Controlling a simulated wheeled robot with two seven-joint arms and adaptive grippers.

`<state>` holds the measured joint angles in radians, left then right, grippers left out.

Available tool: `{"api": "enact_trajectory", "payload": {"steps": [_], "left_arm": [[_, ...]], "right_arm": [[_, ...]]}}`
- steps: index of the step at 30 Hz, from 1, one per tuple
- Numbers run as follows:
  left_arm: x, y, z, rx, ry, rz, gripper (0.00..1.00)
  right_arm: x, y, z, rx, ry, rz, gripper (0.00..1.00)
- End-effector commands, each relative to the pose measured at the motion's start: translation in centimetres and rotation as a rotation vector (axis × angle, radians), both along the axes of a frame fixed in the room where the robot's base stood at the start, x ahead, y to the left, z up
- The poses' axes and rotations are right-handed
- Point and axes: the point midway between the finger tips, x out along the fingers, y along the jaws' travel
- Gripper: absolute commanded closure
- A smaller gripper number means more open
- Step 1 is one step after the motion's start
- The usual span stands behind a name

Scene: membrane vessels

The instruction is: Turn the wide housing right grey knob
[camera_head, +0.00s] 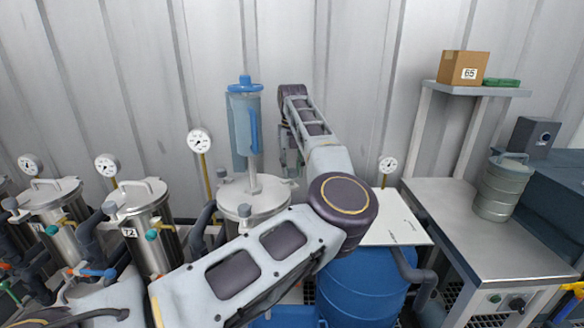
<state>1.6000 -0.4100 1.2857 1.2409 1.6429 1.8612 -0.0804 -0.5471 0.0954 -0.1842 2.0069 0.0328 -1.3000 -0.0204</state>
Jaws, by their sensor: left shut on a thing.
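The wide housing (236,194) is a broad steel vessel with a flat round lid in the middle of the view. A grey knob (244,210) shows at its front edge and another at its left edge. My left gripper (291,168) points down at the right edge of the lid, shut on the right grey knob. The gripper and my forearm hide most of that knob, so its angle cannot be told. My left arm crosses in front of the housing and hides its lower right side. My right gripper is not in view.
A blue filter cartridge (245,125) stands above the lid. Narrower steel vessels (148,225) with gauges stand at left. A blue drum (362,285) is behind my elbow. At right is a steel bench (470,225) with a metal canister (500,190); a shelf above carries a cardboard box (463,68).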

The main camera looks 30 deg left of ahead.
Motion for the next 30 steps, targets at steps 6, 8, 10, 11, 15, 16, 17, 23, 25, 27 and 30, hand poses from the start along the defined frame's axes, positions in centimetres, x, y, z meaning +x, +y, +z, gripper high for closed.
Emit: {"api": "enact_trajectory", "payload": {"steps": [6, 8, 10, 11, 15, 16, 17, 23, 25, 27, 30], "left_arm": [[0.08, 0.06, 0.2, 0.003, -0.004, -0.142, 0.94], [0.09, 0.05, 0.21, 0.002, -0.004, -0.173, 0.94], [0.1, 0.05, 0.22, 0.003, -0.005, -0.204, 0.94], [0.1, 0.05, 0.23, 0.003, -0.005, -0.216, 0.94], [0.11, 0.05, 0.24, 0.005, -0.005, -0.255, 0.94], [0.12, 0.04, 0.24, 0.005, -0.005, -0.26, 0.94], [0.12, 0.04, 0.24, 0.004, -0.005, -0.265, 0.94], [0.13, 0.04, 0.24, 0.004, -0.005, -0.277, 0.94], [0.13, 0.04, 0.24, 0.005, -0.006, -0.277, 0.94], [0.14, 0.04, 0.25, 0.005, -0.006, -0.277, 0.94], [0.14, 0.04, 0.25, 0.005, -0.006, -0.276, 0.94]], "right_arm": [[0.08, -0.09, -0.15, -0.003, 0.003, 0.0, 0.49], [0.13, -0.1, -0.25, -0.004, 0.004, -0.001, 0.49], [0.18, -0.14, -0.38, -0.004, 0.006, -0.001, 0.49], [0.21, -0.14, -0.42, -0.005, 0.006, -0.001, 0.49], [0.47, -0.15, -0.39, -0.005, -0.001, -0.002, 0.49], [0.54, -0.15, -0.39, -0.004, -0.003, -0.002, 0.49], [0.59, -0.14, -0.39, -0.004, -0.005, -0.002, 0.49], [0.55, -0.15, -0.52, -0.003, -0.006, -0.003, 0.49], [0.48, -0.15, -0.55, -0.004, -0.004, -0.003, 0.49], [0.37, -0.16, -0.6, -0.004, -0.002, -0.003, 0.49], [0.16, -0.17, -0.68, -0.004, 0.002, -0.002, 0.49]]}}
